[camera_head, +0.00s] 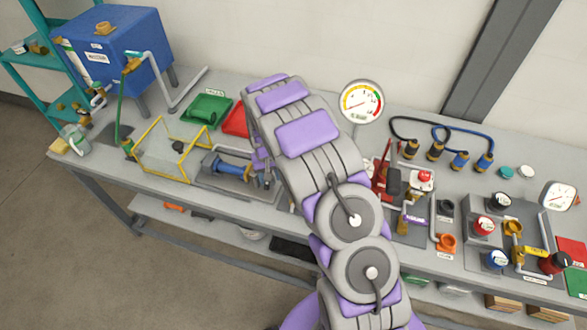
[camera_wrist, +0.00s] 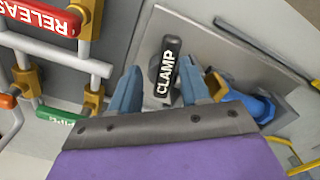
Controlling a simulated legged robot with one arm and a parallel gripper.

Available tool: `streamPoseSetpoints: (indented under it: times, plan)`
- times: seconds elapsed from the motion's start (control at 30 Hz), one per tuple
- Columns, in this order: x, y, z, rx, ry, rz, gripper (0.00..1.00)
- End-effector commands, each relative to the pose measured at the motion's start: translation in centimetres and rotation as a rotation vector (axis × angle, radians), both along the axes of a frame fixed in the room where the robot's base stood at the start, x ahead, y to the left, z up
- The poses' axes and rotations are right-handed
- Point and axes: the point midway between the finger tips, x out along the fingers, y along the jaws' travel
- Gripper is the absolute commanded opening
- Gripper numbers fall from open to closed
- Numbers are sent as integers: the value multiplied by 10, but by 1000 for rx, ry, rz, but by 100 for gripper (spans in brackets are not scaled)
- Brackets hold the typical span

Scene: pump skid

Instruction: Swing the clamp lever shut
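The clamp lever (camera_wrist: 168,66) has a black handle marked "CLAMP" in white and stands on a grey metal plate (camera_wrist: 208,40) in the wrist view. My gripper (camera_wrist: 165,72) is open, with one blue-grey finger on each side of the handle. Gaps show between the handle and both fingers, so it is not gripped. A blue cylindrical part (camera_wrist: 258,106) lies beyond the right finger. In the head view the blue part (camera_head: 230,168) sits on a bench fixture left of my arm. My arm hides most of the gripper there, and I cannot make out the lever.
In the wrist view, a red "RELEASE" handle (camera_wrist: 42,17) and a green handle (camera_wrist: 62,115) sit on pipework at left.

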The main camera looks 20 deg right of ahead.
Motion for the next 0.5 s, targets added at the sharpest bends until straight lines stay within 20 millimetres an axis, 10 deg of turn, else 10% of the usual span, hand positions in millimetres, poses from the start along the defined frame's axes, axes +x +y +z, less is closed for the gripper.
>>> streamPoseSetpoints:
  times: [0.5]
  plan:
    - [3, -14, -1, 0, 1, 549, 46]
